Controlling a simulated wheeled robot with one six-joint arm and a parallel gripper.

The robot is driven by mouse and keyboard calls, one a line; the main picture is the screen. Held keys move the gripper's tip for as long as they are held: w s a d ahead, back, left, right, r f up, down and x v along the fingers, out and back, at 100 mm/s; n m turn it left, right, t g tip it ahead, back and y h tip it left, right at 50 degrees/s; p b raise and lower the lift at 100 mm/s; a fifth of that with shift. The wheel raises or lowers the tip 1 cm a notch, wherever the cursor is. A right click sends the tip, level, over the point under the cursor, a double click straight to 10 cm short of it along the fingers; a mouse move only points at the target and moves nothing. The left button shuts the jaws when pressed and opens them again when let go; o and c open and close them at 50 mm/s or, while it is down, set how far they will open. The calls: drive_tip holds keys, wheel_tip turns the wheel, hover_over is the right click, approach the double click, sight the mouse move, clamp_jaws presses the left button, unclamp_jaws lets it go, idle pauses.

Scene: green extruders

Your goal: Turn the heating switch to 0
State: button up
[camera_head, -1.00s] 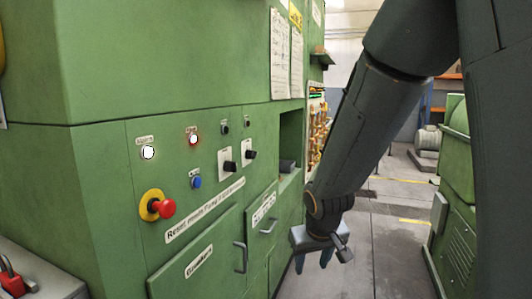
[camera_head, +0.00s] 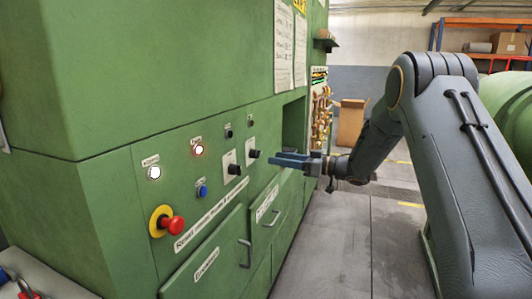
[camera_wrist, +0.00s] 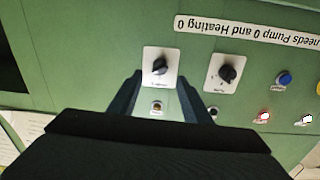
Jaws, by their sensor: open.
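Two black rotary switches sit on white plates in the green panel. The farther switch (camera_head: 253,153) shows in the wrist view (camera_wrist: 160,65), which is upside down, and the nearer switch (camera_head: 234,169) shows there to its right (camera_wrist: 228,73). The farther one seems to be the heating switch, but its small label is too blurred to read surely. Its knob looks slightly tilted on the plate. My gripper (camera_head: 275,159) is open and empty, pointing at the panel. In the wrist view my fingers (camera_wrist: 160,78) stand either side of the farther switch's plate, apparently short of the knob.
A red emergency button (camera_head: 173,225), a blue button (camera_head: 202,191) and lit white buttons (camera_head: 155,173) lie left of the switches. Drawer handles (camera_head: 245,254) stick out below. An open recess (camera_head: 294,122) is to the right. The floor (camera_head: 335,240) beside the machine is clear.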

sight(255, 154)
drive_tip(key=p+x, duration=0.2)
drive_tip(key=x, duration=0.5)
drive_tip(key=shift+w+a, duration=0.15)
drive_tip(key=c, duration=1)
drive_tip(key=shift+a, duration=0.1)
